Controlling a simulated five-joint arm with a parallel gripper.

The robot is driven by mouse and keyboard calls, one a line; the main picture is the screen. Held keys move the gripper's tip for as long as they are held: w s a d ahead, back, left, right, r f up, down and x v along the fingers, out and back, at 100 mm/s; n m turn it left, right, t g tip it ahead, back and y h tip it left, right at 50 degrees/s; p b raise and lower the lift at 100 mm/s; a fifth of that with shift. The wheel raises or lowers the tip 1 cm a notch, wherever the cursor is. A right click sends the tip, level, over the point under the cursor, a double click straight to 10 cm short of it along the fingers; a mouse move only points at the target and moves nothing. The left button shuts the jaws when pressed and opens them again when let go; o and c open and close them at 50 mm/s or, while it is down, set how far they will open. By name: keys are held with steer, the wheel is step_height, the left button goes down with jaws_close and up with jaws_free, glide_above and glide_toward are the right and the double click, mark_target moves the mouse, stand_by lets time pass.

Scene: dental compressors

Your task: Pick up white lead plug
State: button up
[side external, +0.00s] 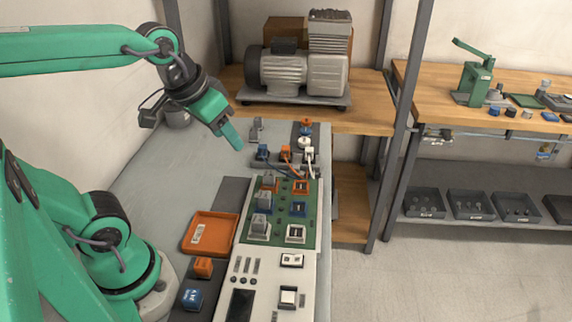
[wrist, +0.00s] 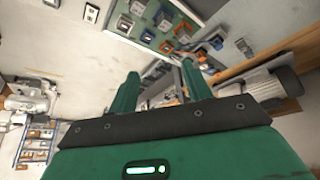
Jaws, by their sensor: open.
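The white lead plug (side external: 309,153) stands upright at the right end of a row of three lead plugs, at the back edge of the green board in the side view. A white lead runs down from it. An orange plug (side external: 286,152) and a blue plug (side external: 263,151) stand to its left. My gripper (side external: 233,137) is above the bench, to the left of the row and apart from the plugs. Its two green fingers (wrist: 162,82) are spread and empty in the wrist view. There the plugs are too small to tell apart surely.
The green board (side external: 265,238) carries several grey, orange and blue blocks and sockets. An orange tray (side external: 210,234) lies to its left. A grey post (side external: 403,125) rises to the right. A compressor (side external: 300,70) sits on the shelf behind. The grey bench left of the board is mostly clear.

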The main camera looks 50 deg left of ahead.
steer(key=w+a+r+n+g, duration=0.1)
steer(key=w+a+n+g, duration=0.1)
steer(key=w, duration=0.8)
steer(key=n+g, duration=0.3)
steer(key=n, duration=0.3)
glide_toward(310, 149)
steer(key=shift+s+f, duration=0.2)
steer(key=shift+w+a+f, duration=0.1)
steer(key=shift+w+f, duration=0.1)
steer(key=shift+f, duration=1.5)
steer(key=shift+w+f, duration=0.1)
steer(key=shift+f, duration=2.5)
